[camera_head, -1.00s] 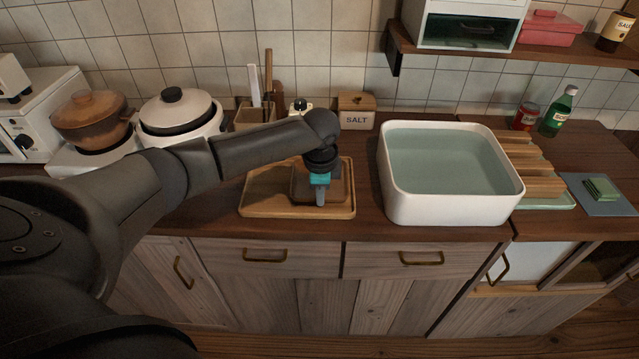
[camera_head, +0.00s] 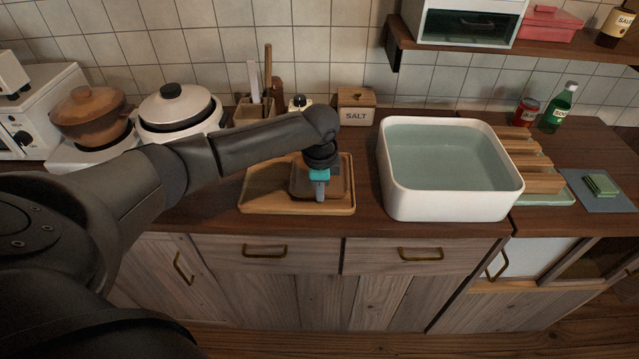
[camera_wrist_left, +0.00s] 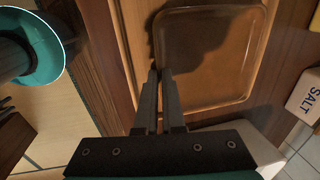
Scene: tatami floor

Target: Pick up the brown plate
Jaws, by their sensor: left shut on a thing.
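The brown plate (camera_head: 339,180) is square with rounded corners and lies within the outline of a light wooden tray (camera_head: 262,208) on the counter. In the left wrist view the plate (camera_wrist_left: 212,55) shows inside the tray (camera_wrist_left: 128,42). My left gripper (camera_head: 319,198) points down at the plate's near side. In the left wrist view its fingers (camera_wrist_left: 162,77) are close together at the plate's edge, shut on that edge. Part of the plate is hidden behind the gripper. I cannot tell whether the plate touches the tray. My right gripper is not in view.
A white basin (camera_head: 450,205) of water stands right of the tray. Behind the tray are a salt box (camera_head: 356,116) and a utensil holder (camera_head: 253,113). Pots (camera_head: 90,112) stand at left. A wooden rack (camera_head: 530,160) stands beyond the basin.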

